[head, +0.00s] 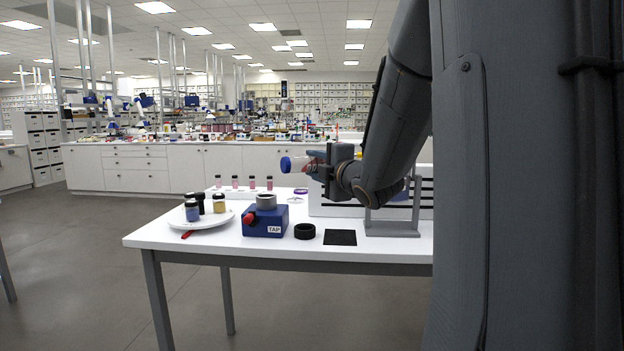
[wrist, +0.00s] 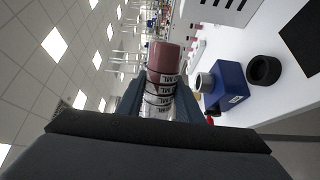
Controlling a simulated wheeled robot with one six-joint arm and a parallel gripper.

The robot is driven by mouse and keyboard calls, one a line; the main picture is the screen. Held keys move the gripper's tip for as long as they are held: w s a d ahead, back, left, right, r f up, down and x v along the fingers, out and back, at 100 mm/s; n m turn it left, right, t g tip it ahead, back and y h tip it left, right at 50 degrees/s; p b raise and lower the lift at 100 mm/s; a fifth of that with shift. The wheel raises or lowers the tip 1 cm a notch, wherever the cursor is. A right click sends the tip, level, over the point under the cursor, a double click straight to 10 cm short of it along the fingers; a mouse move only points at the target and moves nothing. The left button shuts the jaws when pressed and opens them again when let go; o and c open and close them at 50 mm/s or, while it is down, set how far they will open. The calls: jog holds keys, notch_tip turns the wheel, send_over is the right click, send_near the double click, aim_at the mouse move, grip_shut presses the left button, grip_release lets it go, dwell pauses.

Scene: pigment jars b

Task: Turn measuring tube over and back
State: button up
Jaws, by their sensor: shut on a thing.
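The measuring tube (head: 299,164) is a clear tube with a blue cap (head: 286,163), held above the table in the head view. It lies roughly level there, its cap pointing left. In the wrist view the tube (wrist: 160,92) shows pink-red contents and printed ML marks, and its cap cannot be made out. My gripper (head: 320,170) is shut on the tube, with a finger on either side of it in the wrist view. The fingers hide part of the tube.
Below are a blue TAP block (head: 265,221), a black ring (head: 305,231) and a black square mat (head: 340,237). A white plate (head: 224,217) with several jars stands left. Small pink vials (head: 235,182) line the back. A grey stand (head: 392,231) is beneath my arm.

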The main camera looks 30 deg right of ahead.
jog(key=n+b, duration=0.6)
jog(key=b, duration=0.2)
jog(key=shift+n, duration=0.4)
jog(key=n+b, duration=0.1)
jog(key=b, duration=0.1)
jog(key=n+b, duration=0.2)
jog(key=shift+a+r, duration=0.15)
jog(key=shift+r, duration=0.1)
